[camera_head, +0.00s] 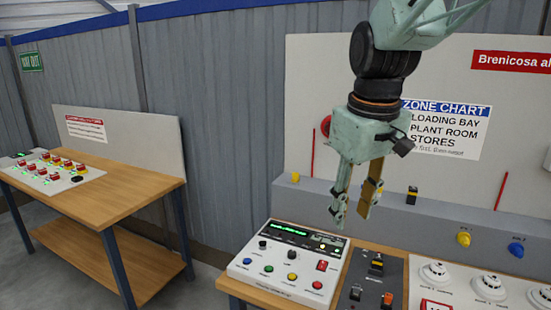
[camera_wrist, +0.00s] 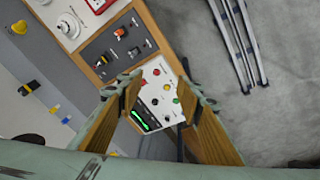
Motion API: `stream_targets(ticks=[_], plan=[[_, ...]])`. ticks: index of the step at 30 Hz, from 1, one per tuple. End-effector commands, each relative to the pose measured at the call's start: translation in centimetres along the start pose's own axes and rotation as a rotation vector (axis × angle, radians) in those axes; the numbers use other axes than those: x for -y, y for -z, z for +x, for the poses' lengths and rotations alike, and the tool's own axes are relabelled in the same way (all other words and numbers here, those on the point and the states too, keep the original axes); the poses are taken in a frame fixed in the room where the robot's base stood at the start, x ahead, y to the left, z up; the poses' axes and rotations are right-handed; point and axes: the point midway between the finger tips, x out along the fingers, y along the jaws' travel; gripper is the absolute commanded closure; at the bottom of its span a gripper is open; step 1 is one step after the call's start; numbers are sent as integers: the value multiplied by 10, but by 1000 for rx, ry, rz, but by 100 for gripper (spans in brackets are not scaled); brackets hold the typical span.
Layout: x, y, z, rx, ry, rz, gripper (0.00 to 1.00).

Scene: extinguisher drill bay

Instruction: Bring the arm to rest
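My gripper (camera_head: 353,205) hangs fingers down above the back edge of the bench, over the white control panel (camera_head: 250,277) and the dark switch panel beside it. Its two fingers are apart and nothing shows between them. In the wrist view my gripper (camera_wrist: 162,92) is also open, with wood-coloured finger pads and the white control panel (camera_wrist: 153,70) seen beyond the gap. The control panel has a lit green display and several coloured buttons. My fingers look clear of the panel.
The dark switch panel (camera_head: 354,295) and a white panel with round detectors (camera_head: 435,273) lie to the right. A grey ledge (camera_head: 400,213) and an upright board with a zone chart (camera_head: 445,128) stand behind. A wooden side table (camera_head: 115,203) stands left, with floor between.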

Motion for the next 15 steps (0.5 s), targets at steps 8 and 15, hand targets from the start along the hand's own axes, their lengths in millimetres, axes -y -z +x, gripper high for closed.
stream_targets(ticks=[8, 15], plan=[[10, -45, -21, -23, -7, 70, 67], [19, -84, -34, -41, -12, 129, 67]])
